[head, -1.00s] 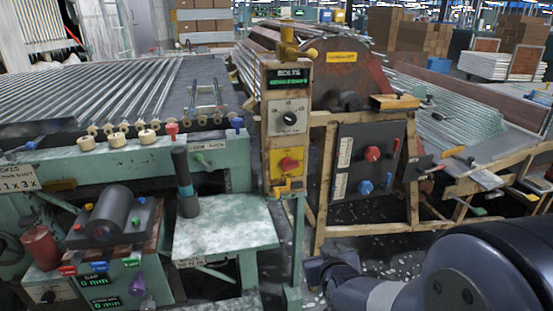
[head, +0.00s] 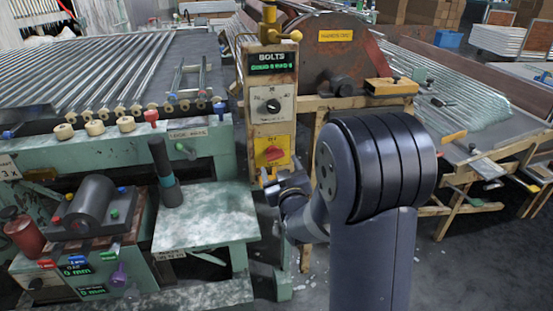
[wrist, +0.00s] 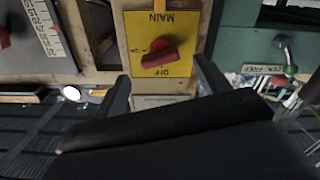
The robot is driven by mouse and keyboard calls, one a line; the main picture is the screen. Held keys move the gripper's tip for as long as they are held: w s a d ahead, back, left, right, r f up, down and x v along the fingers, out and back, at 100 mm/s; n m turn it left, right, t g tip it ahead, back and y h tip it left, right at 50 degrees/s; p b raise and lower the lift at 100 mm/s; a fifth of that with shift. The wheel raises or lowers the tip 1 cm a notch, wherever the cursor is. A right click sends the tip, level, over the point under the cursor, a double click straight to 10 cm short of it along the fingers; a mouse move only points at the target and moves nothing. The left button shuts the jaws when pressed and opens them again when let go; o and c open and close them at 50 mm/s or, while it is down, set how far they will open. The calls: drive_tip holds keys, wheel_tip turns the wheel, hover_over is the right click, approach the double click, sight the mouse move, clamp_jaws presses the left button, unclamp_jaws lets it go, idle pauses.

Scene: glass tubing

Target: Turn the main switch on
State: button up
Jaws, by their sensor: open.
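The main switch is a red knob (head: 273,153) on a yellow plate (head: 287,148), low on the tan control post. The wrist view shows the red knob (wrist: 161,54) close up on its yellow plate (wrist: 190,22), with "MAIN" upside down above it and what looks like "OFF" below. The knob's grip lies roughly crosswise there; its exact setting is unclear. My gripper (head: 276,178) is just in front of and below the plate. Its open fingers (wrist: 160,70) lie left and right of the knob in the wrist view, apart from it, with nothing held.
A black dial (head: 273,105) and a "BOLTS" display (head: 272,61) sit above the switch. A green metal shelf (head: 205,215) stands left of my gripper. A green-tipped lever (wrist: 288,68) is to the right in the wrist view.

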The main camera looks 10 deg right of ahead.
sight(277, 158)
drive_tip(key=shift+w, duration=2.25)
drive_tip(key=shift+c, duration=0.5)
drive_tip(key=c, duration=0.9)
drive_tip(key=m+b, duration=0.3)
drive_tip(key=b, duration=0.2)
drive_tip(key=shift+m, duration=0.3)
